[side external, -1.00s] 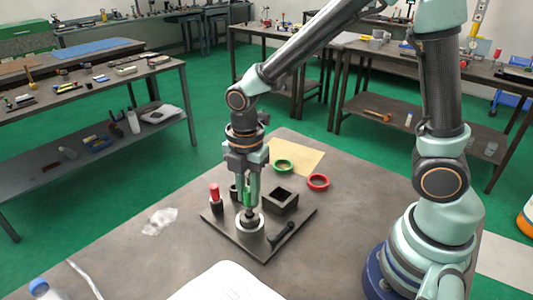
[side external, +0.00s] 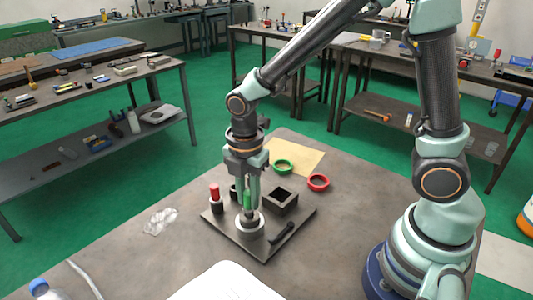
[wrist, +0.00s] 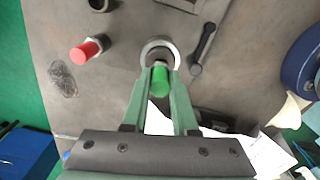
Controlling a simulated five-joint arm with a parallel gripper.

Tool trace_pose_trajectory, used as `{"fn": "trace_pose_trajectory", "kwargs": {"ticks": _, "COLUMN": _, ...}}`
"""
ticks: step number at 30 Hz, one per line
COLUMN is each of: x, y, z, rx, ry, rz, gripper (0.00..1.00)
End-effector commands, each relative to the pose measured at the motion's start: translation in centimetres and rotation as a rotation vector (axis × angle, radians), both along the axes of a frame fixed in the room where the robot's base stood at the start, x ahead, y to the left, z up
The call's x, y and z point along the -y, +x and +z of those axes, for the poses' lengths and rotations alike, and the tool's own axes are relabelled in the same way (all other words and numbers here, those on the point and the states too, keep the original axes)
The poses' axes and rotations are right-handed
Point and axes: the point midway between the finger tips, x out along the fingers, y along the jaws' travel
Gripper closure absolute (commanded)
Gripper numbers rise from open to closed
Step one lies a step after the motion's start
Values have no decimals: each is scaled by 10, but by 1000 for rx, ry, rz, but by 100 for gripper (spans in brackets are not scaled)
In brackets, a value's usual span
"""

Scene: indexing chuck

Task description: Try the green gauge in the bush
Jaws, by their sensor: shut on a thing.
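My gripper (side external: 248,206) is shut on the green gauge (side external: 247,198), which it holds upright, dark end down. The gauge's green handle also shows between the fingers in the wrist view (wrist: 160,83). The bush is a pale grey ring (side external: 241,229) on the dark base plate, right below the gauge. In the wrist view the bush (wrist: 146,49) sits just beyond the gauge's end. The lower end is at the bush's mouth; I cannot tell how far inside it is.
A red gauge (side external: 214,190) stands in a dark holder on the left of the base plate (side external: 248,246). A square dark box (side external: 281,202) and a black lever (side external: 282,236) are on the right. Green (side external: 283,167) and red (side external: 318,182) rings lie behind. Crumpled clear plastic (side external: 160,221) lies left.

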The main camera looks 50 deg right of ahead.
Motion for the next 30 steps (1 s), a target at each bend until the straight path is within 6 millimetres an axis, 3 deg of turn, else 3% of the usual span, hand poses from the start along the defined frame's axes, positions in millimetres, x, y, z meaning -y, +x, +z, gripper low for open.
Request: {"fn": "trace_pose_trajectory", "kwargs": {"ticks": 30, "x": 0, "y": 0, "z": -19, "rx": 0, "ry": 0, "rz": 0, "gripper": 100}}
